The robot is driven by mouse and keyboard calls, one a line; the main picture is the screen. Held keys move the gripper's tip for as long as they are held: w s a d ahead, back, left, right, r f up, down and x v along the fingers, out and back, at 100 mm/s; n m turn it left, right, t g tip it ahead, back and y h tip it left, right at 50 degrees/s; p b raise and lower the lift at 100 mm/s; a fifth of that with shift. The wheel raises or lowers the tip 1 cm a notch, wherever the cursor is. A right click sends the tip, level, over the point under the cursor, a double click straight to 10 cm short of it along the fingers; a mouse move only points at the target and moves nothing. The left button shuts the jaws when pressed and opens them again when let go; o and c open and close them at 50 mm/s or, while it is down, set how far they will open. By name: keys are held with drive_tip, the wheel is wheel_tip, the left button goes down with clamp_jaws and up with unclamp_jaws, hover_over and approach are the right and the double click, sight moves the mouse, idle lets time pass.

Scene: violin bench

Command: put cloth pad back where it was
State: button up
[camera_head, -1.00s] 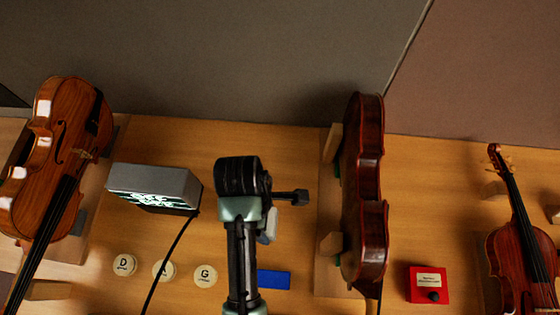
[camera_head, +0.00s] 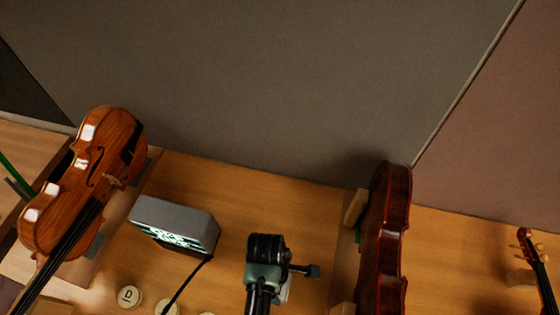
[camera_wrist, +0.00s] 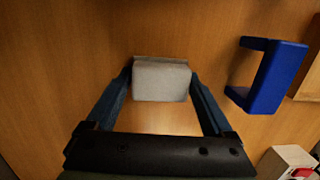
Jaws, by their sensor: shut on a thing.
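The cloth pad (camera_wrist: 161,81) is a light grey, soft-looking block in the wrist view. My gripper (camera_wrist: 160,84) is shut on it, with one dark blue finger on each side. Bare wood shows below the pad, between the fingers; I cannot tell whether the pad touches the bench. In the head view my wrist hides most of the gripper, and only a pale sliver of the pad (camera_head: 284,290) shows beside it.
A blue bracket (camera_wrist: 270,78) lies right of the pad. A grey display box (camera_head: 175,222) with a cable and round lettered discs (camera_head: 129,297) are left of my arm. Violins stand at left (camera_head: 85,190), right (camera_head: 386,240) and far right (camera_head: 540,270). Bare wood surrounds the pad.

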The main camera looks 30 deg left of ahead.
drive_tip(key=o, duration=1.1)
drive_tip(key=shift+f, duration=0.1)
drive_tip(key=shift+c, duration=0.2)
